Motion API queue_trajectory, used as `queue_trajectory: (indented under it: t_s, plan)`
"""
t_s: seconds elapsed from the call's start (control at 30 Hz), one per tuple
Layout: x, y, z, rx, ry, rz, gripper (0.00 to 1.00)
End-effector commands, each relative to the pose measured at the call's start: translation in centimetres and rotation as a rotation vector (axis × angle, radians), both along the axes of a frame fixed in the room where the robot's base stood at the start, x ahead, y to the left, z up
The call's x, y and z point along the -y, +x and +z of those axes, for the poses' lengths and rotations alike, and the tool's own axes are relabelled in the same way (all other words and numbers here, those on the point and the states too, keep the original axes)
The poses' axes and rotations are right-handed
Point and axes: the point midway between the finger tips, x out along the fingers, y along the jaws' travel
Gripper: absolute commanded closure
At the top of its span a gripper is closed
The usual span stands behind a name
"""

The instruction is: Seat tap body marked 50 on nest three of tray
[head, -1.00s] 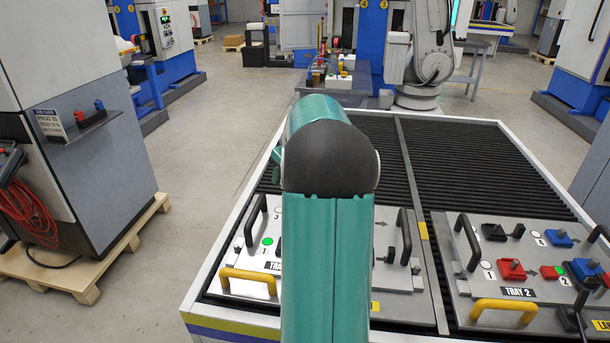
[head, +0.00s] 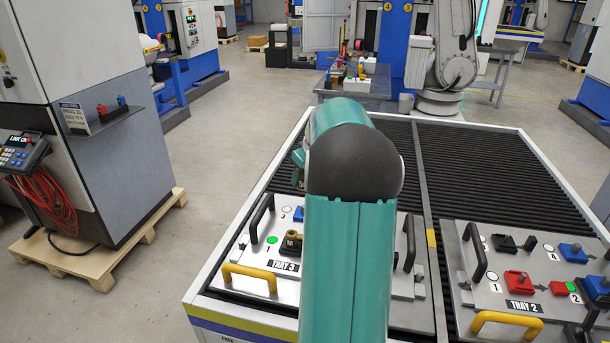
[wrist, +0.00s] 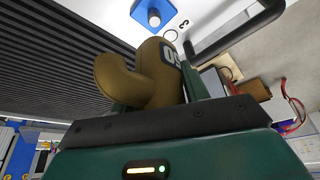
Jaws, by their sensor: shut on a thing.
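The brown tap body (wrist: 150,75) fills the middle of the wrist view, with a dark label reading 50, turned over, on its side. My gripper (wrist: 158,92) is shut on it, with green fingers on both sides. The blue nest three (wrist: 153,14) shows beyond it, beside the printed 3, apart from the tap body. In the head view, tray 3 (head: 256,287) lies left of my arm, and nest three (head: 299,214) is a small blue piece at its back.
A brass-coloured fitting (head: 291,240) stands by number 1 on tray 3; its mark is unreadable. Tray 3 has black upright handles (head: 262,220) and a yellow front handle (head: 249,277). Tray 2 (head: 472,265), with red, blue and black nests, lies to the right. Black ribbed surface (head: 480,165) behind is clear.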

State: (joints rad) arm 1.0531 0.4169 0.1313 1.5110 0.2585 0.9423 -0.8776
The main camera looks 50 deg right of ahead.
Motion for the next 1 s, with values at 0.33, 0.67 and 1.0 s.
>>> queue_trajectory:
  t_s: [0.33, 0.67, 1.0]
  plan:
    - [-0.1, 0.1, -2.5, 0.0, 0.002, 0.002, 0.99]
    - [0.0, 0.0, -5.0, 0.001, 0.0, 0.002, 0.99]
    - [0.0, 0.0, -5.7, 0.001, -0.001, 0.002, 0.99]
